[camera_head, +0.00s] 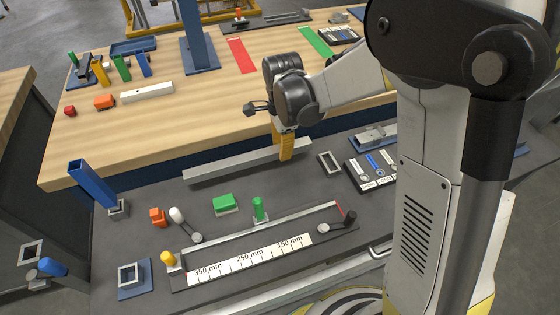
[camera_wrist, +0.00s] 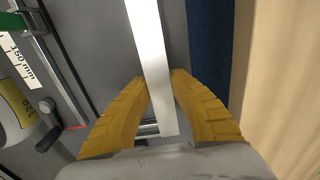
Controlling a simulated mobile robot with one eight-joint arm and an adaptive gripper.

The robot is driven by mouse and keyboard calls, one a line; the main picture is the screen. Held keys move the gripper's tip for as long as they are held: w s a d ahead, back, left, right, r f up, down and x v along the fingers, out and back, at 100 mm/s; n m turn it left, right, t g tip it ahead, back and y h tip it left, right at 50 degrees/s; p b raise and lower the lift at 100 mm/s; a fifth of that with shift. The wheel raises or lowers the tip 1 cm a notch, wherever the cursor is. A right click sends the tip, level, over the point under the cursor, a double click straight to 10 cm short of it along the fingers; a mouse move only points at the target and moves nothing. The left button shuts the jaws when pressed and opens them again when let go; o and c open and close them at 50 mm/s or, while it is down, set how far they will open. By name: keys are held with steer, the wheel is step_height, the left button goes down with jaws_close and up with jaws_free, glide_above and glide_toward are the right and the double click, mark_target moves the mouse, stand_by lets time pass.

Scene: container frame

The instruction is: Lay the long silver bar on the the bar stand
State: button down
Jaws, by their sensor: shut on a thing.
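The long silver bar (camera_head: 235,163) lies lengthwise along the back of the dark grey worktop, in front of the wooden table's edge. It runs down the middle of the wrist view (camera_wrist: 150,50). My gripper (camera_head: 286,150) points down near the bar's right end, its yellow fingers shut on the bar from both sides. The fingers also show in the wrist view (camera_wrist: 159,78). I cannot tell whether the bar touches the worktop or hangs just above it. I cannot tell for sure which fixture is the bar stand.
A measuring fixture with a white ruler (camera_head: 249,260) lies at the front of the worktop. A green block (camera_head: 224,204), a small square frame (camera_head: 329,162) and a slanted blue post (camera_head: 92,184) stand nearby. The wooden table (camera_head: 200,102) behind carries a white bar (camera_head: 147,92) and several coloured blocks.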

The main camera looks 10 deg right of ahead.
mark_target(281, 163)
step_height(281, 163, down, 4)
steer(key=shift+a+f+b, duration=0.15)
steer(key=shift+f+b, duration=0.05)
steer(key=shift+b, duration=0.85)
steer(key=shift+r, duration=0.15)
steer(key=c, duration=1.3)
jaws_free()
steer(key=shift+o, duration=0.2)
